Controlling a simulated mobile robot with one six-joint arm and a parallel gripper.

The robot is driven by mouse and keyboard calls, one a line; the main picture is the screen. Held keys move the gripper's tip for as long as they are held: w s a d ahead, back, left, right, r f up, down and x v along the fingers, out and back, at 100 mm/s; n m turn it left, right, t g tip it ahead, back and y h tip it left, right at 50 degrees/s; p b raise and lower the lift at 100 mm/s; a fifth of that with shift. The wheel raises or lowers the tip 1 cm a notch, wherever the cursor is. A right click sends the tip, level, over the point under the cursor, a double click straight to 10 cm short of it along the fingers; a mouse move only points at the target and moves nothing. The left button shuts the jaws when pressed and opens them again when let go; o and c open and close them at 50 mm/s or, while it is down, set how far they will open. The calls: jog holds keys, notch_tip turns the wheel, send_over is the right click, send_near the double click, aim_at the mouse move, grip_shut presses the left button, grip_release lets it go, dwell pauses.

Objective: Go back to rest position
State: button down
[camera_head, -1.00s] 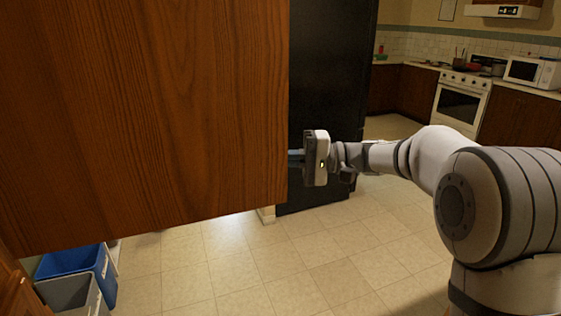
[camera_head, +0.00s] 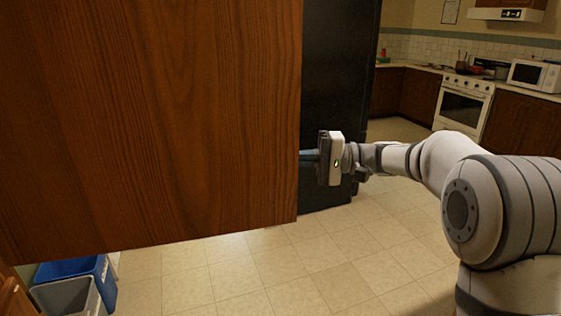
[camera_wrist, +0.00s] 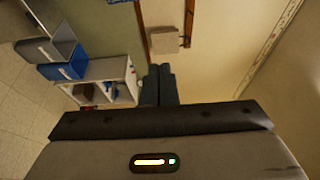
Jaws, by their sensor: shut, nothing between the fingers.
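My gripper (camera_head: 309,155) is at the right edge of a large brown wooden panel in the head view, and the panel partly hides its fingers. I cannot tell from this view whether the fingers touch the panel. In the wrist view my gripper's two dark fingers (camera_wrist: 158,86) are together, with nothing between them. My arm reaches in from the right side of the head view.
The wooden panel (camera_head: 150,110) fills the left of the head view. A black fridge-like unit (camera_head: 340,90) stands behind my gripper. Blue and grey bins (camera_head: 75,285) sit low left. A white stove (camera_head: 462,105) and microwave (camera_head: 535,75) are far right. Tiled floor (camera_head: 270,270) is open.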

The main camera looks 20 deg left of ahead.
jog(key=v, duration=0.6)
jog(key=s+d+f+m+t+h, duration=0.1)
jog(key=s+d+f+t+h, duration=0.2)
jog(key=s+d+f+h, duration=0.2)
jog(key=s+d+f+m+t+h+p, duration=0.1)
jog(key=s+d+f+t+h, duration=0.2)
jog(key=s+d+f+h, duration=0.3)
jog(key=s+d+f+m+t+h+p, duration=0.1)
jog(key=s+d+f+h, duration=0.4)
jog(key=s+d, duration=0.8)
jog(key=d+t+h, duration=0.1)
jog(key=d, duration=0.3)
jog(key=shift+f+m+t, duration=0.2)
jog(key=shift+m+t, duration=0.2)
jog(key=shift+a, duration=0.1)
